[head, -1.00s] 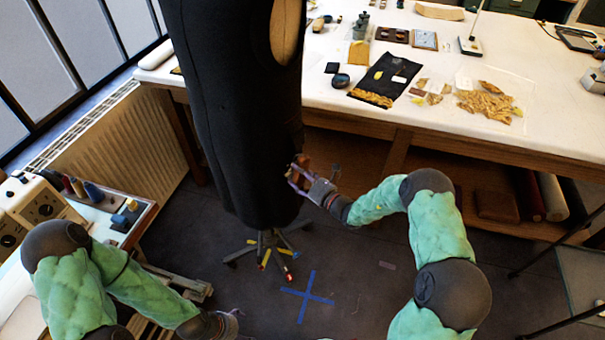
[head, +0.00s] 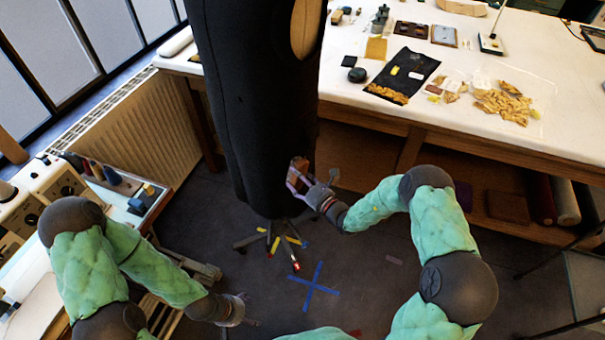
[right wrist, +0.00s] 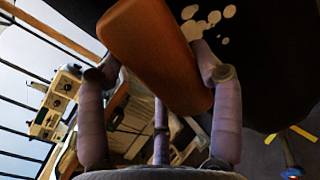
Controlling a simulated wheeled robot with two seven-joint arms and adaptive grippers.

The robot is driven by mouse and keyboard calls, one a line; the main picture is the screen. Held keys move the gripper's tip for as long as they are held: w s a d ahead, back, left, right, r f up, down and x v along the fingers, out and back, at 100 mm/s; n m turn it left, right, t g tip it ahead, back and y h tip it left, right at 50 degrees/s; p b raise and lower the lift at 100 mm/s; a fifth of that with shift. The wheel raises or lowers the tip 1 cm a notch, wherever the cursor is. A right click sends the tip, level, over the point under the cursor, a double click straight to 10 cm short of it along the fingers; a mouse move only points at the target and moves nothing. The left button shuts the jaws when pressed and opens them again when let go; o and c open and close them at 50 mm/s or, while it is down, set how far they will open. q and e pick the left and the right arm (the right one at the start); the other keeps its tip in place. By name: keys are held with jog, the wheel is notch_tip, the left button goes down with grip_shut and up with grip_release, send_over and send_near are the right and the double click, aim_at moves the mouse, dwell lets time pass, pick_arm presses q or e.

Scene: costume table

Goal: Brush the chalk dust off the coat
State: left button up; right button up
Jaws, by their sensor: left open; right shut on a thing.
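The black coat (head: 262,110) hangs upright on a stand. In the right wrist view its dark cloth (right wrist: 262,75) fills the upper right, with several pale chalk patches (right wrist: 207,20) close to the brush. My right gripper (head: 301,180) is shut on a brown wooden brush (head: 299,167), at the coat's lower right side. The brush (right wrist: 155,50) lies between the purple fingers in the right wrist view; its bristles are hidden, and I cannot tell whether it touches the cloth. My left gripper (head: 243,308) is open and empty, low over the floor, apart from the coat.
A long white worktable (head: 445,110) with cloth scraps and small tools stands behind and right. A radiator (head: 145,130) and a side bench (head: 130,190) with spools are at left. The stand's feet (head: 270,240) spread below the coat.

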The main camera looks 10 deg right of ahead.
aim_at(306, 169)
jog(key=shift+w+r+p, duration=0.1)
jog(key=shift+r+p, duration=0.45)
jog(key=shift+r, duration=0.2)
jog(key=shift+w+d+f+b, duration=0.1)
jog(key=shift+w+d+b, duration=0.15)
jog(key=shift+w+d, duration=0.6)
jog(key=shift+w+d+b, duration=0.25)
jog(key=shift+d+b, duration=0.05)
jog(key=shift+d, duration=1.1)
jog(key=shift+w+d+f+b, duration=0.1)
jog(key=shift+w+d+b, duration=0.15)
jog(key=shift+w+d, duration=0.6)
jog(key=shift+s+d+r, duration=0.1)
jog(key=shift+s+d, duration=0.15)
jog(key=shift+a, duration=0.1)
jog(key=shift+s+a+p, duration=0.3)
jog(key=shift+s+a, duration=0.1)
jog(key=shift+a, duration=0.5)
jog(key=shift+s+a+p, duration=0.3)
jog(key=shift+s+a, duration=0.1)
jog(key=shift+a, duration=0.45)
jog(key=shift+s+a+p, duration=0.35)
jog(key=shift+s+a, duration=0.1)
jog(key=shift+a, duration=0.4)
jog(key=shift+s+a+p, duration=0.3)
jog(key=shift+s+a, duration=0.15)
jog(key=shift+a, duration=0.4)
jog(key=shift+d, duration=0.1)
